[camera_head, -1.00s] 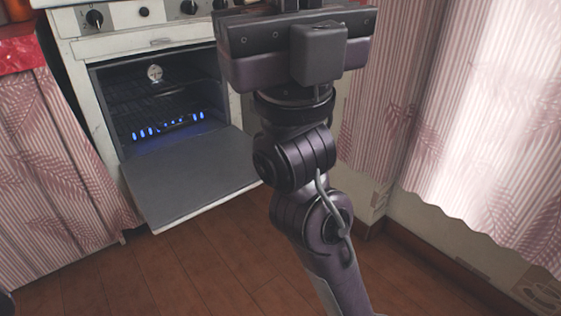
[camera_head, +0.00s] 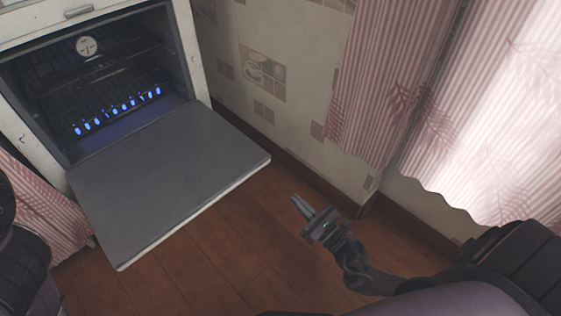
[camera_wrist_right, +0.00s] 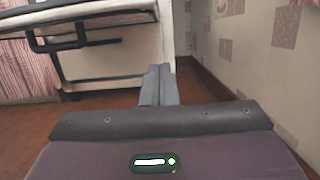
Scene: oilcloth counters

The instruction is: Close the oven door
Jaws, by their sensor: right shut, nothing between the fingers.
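The oven (camera_head: 192,60) is white, with its dark cavity showing racks, a round dial and a row of blue flames. Its door (camera_head: 170,180) is folded down open, grey inner face up, about level. My left gripper is out of view; only a dark part of my left arm shows at the left edge.
A tiled wall (camera_head: 235,60) with a brown baseboard stands right of the oven. Pink striped curtains (camera_head: 395,80) hang at the right, and striped cloth (camera_head: 45,215) hangs left of the oven. The wooden floor (camera_head: 220,250) before the door is clear.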

